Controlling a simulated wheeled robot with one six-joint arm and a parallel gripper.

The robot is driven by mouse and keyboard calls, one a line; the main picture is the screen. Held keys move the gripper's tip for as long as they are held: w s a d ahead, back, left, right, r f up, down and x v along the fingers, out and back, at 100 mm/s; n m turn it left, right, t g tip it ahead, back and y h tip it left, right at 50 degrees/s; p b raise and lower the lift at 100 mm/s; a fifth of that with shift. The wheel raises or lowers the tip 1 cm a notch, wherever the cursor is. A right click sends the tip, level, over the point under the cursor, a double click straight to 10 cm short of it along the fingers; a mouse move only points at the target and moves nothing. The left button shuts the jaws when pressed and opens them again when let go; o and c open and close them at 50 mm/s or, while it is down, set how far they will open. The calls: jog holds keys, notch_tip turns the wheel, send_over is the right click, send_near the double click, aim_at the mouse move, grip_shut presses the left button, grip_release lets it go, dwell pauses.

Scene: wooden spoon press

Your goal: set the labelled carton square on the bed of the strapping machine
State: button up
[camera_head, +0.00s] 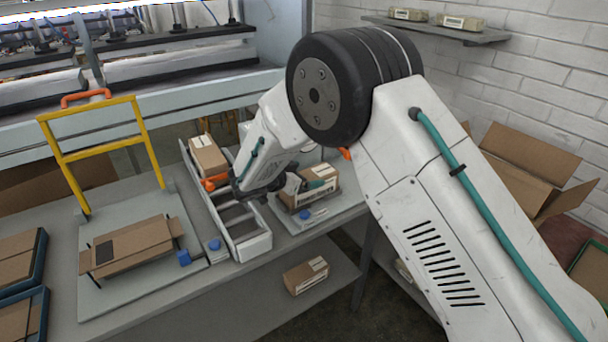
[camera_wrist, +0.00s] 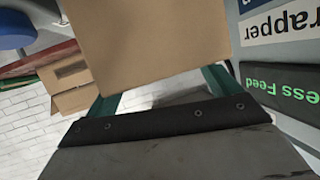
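A brown carton (camera_head: 328,190) with a pale label strip is at the right part of the bench. My gripper (camera_head: 318,175) has its teal fingers against this carton, and my arm reaches in from the right. In the wrist view the carton (camera_wrist: 150,45) fills the top middle, with a teal finger at each side of its lower edge. Below it in the head view is a small grey plate (camera_head: 284,219) with a blue button. Whether the carton touches the plate is hidden. I cannot tell for sure which station is the strapping machine.
A roller conveyor (camera_head: 252,244) with another carton (camera_head: 208,156) runs left of my gripper. A yellow frame (camera_head: 98,157) stands behind a flat carton (camera_head: 130,247) on a plate. Another carton (camera_head: 306,275) lies on the lower shelf. An open box (camera_head: 530,175) stands at right.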

jog(key=v, duration=1.2)
jog(key=shift+d+r, duration=0.1)
jog(key=shift+r, duration=0.1)
jog(key=s+d+r+n+g, duration=0.1)
jog(key=s+d+r+g, duration=0.3)
jog(key=d, duration=0.5)
jog(key=s+d+r+n+g+y, duration=0.1)
jog(key=s+d+r, duration=0.1)
jog(key=d+r, duration=0.5)
jog(key=s+d+r+g, duration=0.3)
jog(key=s+d+r, duration=0.1)
jog(key=d, duration=0.6)
jog(key=s+d+r+n+g+y, duration=0.1)
jog(key=s+d+r+n+y, duration=0.1)
jog(key=s+d, duration=0.4)
jog(key=s+d+r+n+g+y, duration=0.1)
jog(key=s+d+y, duration=0.15)
jog(key=s, duration=0.55)
jog(key=s+d+f+n+t+y, duration=0.1)
jog(key=s+n+y, duration=0.3)
jog(key=s, duration=0.9)
jog(key=shift+f+n, duration=0.25)
jog(key=shift+n, duration=0.15)
